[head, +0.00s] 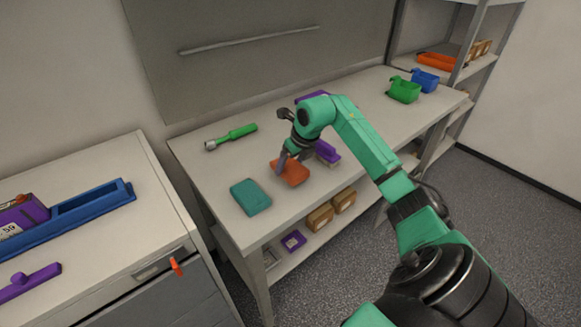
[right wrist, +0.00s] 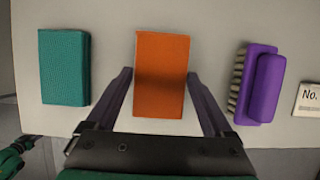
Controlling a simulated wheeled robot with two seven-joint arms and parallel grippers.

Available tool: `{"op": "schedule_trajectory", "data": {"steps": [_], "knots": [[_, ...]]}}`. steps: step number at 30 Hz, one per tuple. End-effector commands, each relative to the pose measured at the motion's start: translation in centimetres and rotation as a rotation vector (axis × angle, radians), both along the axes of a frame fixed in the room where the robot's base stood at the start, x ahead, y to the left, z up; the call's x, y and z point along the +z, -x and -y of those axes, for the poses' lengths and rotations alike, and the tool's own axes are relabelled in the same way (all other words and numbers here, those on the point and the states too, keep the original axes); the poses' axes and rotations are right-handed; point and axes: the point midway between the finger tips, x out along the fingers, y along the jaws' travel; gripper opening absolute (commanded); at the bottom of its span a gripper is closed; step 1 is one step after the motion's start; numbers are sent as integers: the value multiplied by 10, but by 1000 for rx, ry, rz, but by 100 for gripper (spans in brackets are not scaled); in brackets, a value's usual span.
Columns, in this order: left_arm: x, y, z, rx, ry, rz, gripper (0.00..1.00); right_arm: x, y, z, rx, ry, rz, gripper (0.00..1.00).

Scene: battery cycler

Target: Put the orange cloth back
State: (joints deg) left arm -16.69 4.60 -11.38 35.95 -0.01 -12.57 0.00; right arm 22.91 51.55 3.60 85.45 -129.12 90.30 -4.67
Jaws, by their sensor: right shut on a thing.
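The orange cloth (head: 291,172) is a folded rectangular pad at the front part of the workbench, between a teal cloth and a purple brush. In the right wrist view the orange cloth (right wrist: 162,50) lies between the two fingers, with a dark shadow across its middle. My right gripper (head: 284,160) is shut on it, one finger along each side. I cannot tell whether the cloth rests on the bench or is slightly raised.
The teal cloth (head: 250,197) lies left of the gripper, the purple brush (head: 327,152) close on its right. A green-handled tool (head: 232,137) lies behind. Green (head: 404,91) and blue (head: 425,81) bins stand at the far right. A cabinet (head: 120,225) stands left; boxes sit on the lower shelf.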

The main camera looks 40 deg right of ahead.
Motion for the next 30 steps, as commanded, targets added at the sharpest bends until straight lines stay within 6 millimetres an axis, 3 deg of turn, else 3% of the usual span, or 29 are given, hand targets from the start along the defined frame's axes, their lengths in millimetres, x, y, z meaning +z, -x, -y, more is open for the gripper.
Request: {"op": "schedule_trajectory", "data": {"steps": [3, 9, 10, 11, 20, 23, 30], "knots": [[5, -1, 0, 0, 0, 2, 27, -18, 0, -1, 0, -3, -2, 42], [3, 8, 0, -1, -1, -13, 27, -20, 0, 0, 0, 0, 0, 42], [3, 9, 0, -1, -1, -14, 27, -20, 0, 0, 0, 0, 0, 98], [3, 9, 0, -1, -1, -14, 27, -20, 0, 0, 0, 0, 0, 100], [0, 10, 0, -2, -1, -17, 27, -14, 2, 1, 0, 1, 1, 100], [-4, 10, 0, -2, -1, -17, 27, 2, 9, 1, 0, 5, 3, 100], [-17, 11, 0, -2, -1, -18, 27, 62, 34, 0, 0, 6, 3, 100]]}}
